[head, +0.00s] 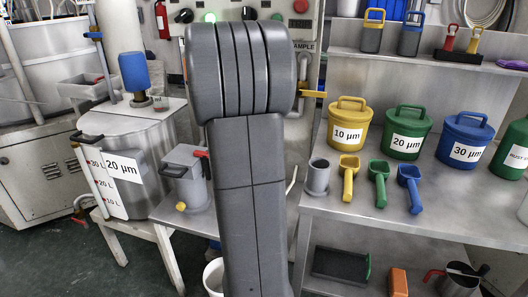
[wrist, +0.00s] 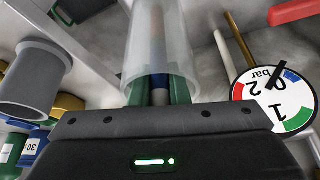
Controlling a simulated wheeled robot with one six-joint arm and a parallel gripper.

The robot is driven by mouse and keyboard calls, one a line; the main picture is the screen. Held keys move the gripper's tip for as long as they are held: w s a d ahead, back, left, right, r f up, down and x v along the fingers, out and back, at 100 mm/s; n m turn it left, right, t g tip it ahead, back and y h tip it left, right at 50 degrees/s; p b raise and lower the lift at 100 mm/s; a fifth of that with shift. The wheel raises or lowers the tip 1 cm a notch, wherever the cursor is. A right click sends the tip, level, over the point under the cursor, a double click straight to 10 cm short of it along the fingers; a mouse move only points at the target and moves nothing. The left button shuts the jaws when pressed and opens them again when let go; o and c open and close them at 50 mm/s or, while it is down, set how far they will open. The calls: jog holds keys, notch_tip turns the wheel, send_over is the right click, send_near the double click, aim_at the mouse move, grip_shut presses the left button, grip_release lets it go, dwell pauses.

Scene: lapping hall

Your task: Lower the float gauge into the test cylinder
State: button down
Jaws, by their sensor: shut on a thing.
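The float gauge (wrist: 160,96), a slim stem with a grey end and blue and orange parts, is in the wrist view. My gripper (wrist: 160,90) is shut on it between two green fingers. A wide clear tube, which looks like the test cylinder (wrist: 140,45), stands just beyond the fingers, its open rim close to the fingertips. The gauge's blue and orange parts show through its wall, within its outline; how deep they sit cannot be told. In the head view my arm hides gripper, gauge and cylinder.
A grey cup (head: 318,177) stands on the right bench beside yellow, green and blue scoops; it also shows in the wrist view (wrist: 40,80). Lidded pails (head: 347,122) stand behind. A dial gauge (wrist: 275,100) is close on the right in the wrist view. A steel tank (head: 130,160) is left.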

jog(key=shift+f+b, duration=0.5)
jog(key=shift+f, duration=0.2)
dwell(0.4)
jog(key=c, duration=1.4)
grip_release()
jog(key=shift+r, duration=0.55)
jog(key=shift+o, duration=0.5)
jog(key=p+v, duration=0.2)
jog(key=v, duration=1.1)
jog(key=shift+p, duration=0.4)
jog(key=shift+s+f, duration=0.1)
jog(key=shift+f, duration=0.05)
jog(key=b+x, duration=0.1)
jog(key=x, duration=0.6)
